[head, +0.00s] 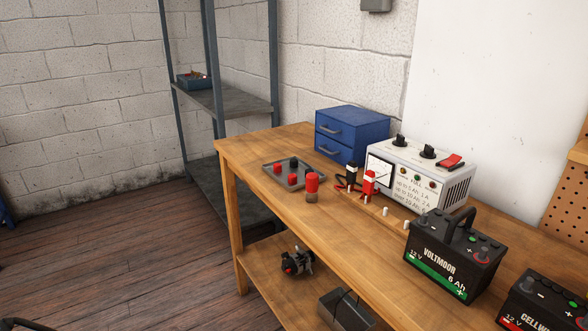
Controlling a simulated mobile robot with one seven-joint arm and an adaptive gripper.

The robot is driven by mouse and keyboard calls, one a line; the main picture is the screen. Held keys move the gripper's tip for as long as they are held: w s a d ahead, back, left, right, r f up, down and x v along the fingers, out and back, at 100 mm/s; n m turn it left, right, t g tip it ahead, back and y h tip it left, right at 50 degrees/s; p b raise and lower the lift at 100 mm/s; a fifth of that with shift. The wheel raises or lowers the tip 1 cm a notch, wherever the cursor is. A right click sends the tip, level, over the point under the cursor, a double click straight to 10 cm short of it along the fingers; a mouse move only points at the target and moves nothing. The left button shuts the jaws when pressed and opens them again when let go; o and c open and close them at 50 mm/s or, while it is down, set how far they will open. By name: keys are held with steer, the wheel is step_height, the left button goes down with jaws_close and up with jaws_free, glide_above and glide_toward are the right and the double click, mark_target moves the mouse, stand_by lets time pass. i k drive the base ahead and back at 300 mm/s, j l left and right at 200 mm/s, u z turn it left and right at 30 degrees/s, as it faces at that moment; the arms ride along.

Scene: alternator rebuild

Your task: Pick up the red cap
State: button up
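Two small red caps lie in the grey tray on the workbench, one at the left (277,168) and one nearer the front (293,179). A black cap (294,162) sits at the back of the same tray. A taller red piece (312,181) stands upright on a grey-brown base just right of the tray. I cannot tell which red one is the task's cap. My gripper is not clearly in view; a dark shape cut off at the bottom left corner cannot be made out.
The tray (270,177) is near the wooden workbench's (262,150) left end. Behind are a blue drawer box (352,122) and a white charger (425,168) with red and black clamps before it. Batteries (452,255) stand at right. The floor (110,260) at left looks clear.

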mark_target(292, 178)
steer(key=i+j+z, duration=0.1)
steer(key=i+j, duration=0.15)
steer(key=i+j+z, duration=0.1)
steer(key=j, duration=0.25)
steer(key=i+j+z, duration=0.1)
steer(key=i+j, duration=0.2)
steer(key=i+j+z, duration=0.1)
steer(key=j, duration=0.25)
steer(key=i+j+z, duration=0.1)
steer(key=i+j, duration=0.2)
steer(key=i+j+z, duration=0.15)
steer(key=j, duration=0.3)
steer(key=i+j+z, duration=0.1)
steer(key=j, duration=0.3)
steer(key=i, duration=0.1)
